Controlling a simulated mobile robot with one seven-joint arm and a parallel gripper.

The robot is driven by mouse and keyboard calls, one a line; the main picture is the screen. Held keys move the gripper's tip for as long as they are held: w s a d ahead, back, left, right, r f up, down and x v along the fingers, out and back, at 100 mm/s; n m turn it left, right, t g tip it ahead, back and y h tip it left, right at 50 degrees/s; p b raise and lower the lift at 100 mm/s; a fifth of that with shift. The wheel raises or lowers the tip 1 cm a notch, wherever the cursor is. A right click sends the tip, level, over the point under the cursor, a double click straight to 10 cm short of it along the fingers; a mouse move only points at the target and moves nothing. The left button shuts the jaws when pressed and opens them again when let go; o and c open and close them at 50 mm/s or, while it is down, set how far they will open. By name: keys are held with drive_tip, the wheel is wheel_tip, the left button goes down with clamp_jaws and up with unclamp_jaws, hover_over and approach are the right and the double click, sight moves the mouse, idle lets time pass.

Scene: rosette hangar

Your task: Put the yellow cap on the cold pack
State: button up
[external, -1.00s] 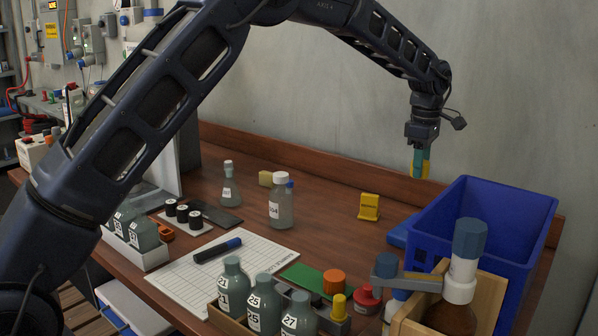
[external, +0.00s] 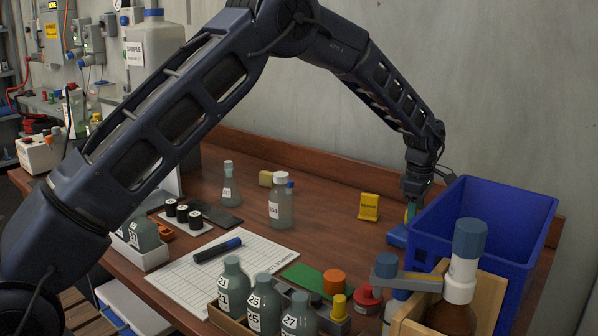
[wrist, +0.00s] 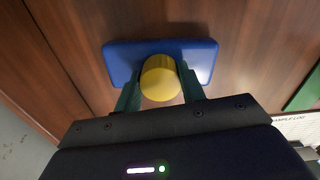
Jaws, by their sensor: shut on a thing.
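The yellow cap (wrist: 161,82) is between the two teal fingers of my gripper (wrist: 160,92), which is shut on it. In the wrist view it overlaps the middle of the cold pack (wrist: 118,60), a flat blue slab with rounded corners on the table. I cannot tell whether the cap touches the pack. In the external view my gripper (external: 411,211) points down at the cold pack (external: 396,237), just left of the blue bin. The bin hides part of the pack, and the cap is not clearly visible there.
The blue bin (external: 470,222) stands close to the right of my gripper. A yellow block (external: 369,207) stands to the left. A white-capped bottle (external: 281,205), a flask (external: 228,185) and a whiteboard-like sheet (external: 190,275) are further left. Bottles and coloured caps crowd the front.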

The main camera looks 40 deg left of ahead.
drive_tip(key=shift+f, duration=0.15)
drive_tip(key=o, duration=0.9)
wheel_tip(320, 180, up, 11)
drive_tip(key=s+a+r+m+t, duration=0.1)
drive_tip(key=s+a+r+m, duration=0.45)
drive_tip(key=s+r, duration=0.7)
drive_tip(key=s+a+r+m+t, duration=0.1)
drive_tip(key=s+a+r+m, duration=0.45)
drive_tip(key=s+r, duration=0.75)
drive_tip(key=s+a+f+m+t, duration=0.1)
drive_tip(key=s+a+m, duration=0.1)
drive_tip(key=s, duration=0.9)
drive_tip(key=s+a+f+m, duration=0.2)
drive_tip(key=s+m, duration=0.1)
drive_tip(key=s, duration=0.9)
drive_tip(key=s+a+f+m+t, duration=0.1)
drive_tip(key=s+a+m, duration=0.1)
drive_tip(key=s, duration=0.9)
drive_tip(key=shift+s+a+f+m+t, duration=0.3)
drive_tip(key=shift+a+f+m, duration=0.1)
drive_tip(key=shift+m, duration=0.4)
